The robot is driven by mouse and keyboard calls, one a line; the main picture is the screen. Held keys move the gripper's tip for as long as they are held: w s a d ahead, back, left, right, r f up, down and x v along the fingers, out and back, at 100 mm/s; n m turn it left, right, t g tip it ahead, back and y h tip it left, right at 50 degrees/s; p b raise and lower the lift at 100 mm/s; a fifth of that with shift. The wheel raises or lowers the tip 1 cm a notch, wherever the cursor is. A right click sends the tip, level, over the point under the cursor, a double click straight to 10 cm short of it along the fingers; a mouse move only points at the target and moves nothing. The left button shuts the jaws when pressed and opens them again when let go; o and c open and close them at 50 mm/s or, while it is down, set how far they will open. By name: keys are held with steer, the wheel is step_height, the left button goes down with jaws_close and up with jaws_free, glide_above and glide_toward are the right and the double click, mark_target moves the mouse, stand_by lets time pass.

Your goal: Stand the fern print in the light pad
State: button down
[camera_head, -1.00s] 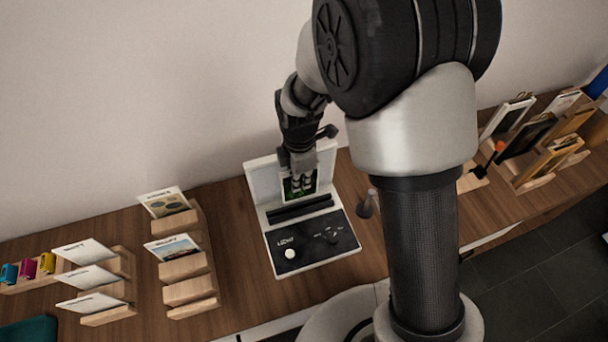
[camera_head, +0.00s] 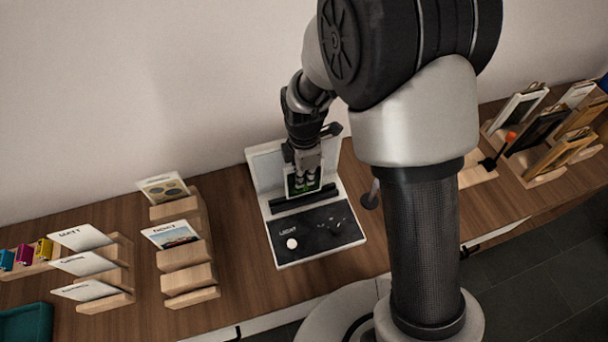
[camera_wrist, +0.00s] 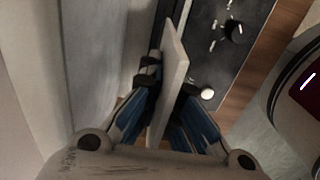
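The fern print (camera_head: 293,184) shows a green picture with a white border in the head view. My gripper (camera_head: 307,177) is shut on its upper part and holds it upright at the light pad. In the wrist view the print (camera_wrist: 174,75) is seen edge-on, clamped between the fingers (camera_wrist: 166,88). The light pad (camera_head: 335,246) has a white back panel, a dark slotted bar (camera_head: 291,203) and a black control face. The print's lower edge is close to the bar; I cannot tell whether it is in the slot.
Wooden racks with cards (camera_head: 172,234) stand to the left, and several small coloured items sit at far left. Frames in wooden holders (camera_head: 548,130) stand at the right. A small dark-based object (camera_head: 371,197) stands just right of the pad. The wall is close behind.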

steer(key=shift+f, duration=0.25)
steer(key=shift+f+b, duration=1.05)
steer(key=shift+f, duration=0.2)
steer(key=c, duration=1.7)
jaws_free()
steer(key=shift+r+p, duration=3.55)
steer(key=shift+r, duration=1)
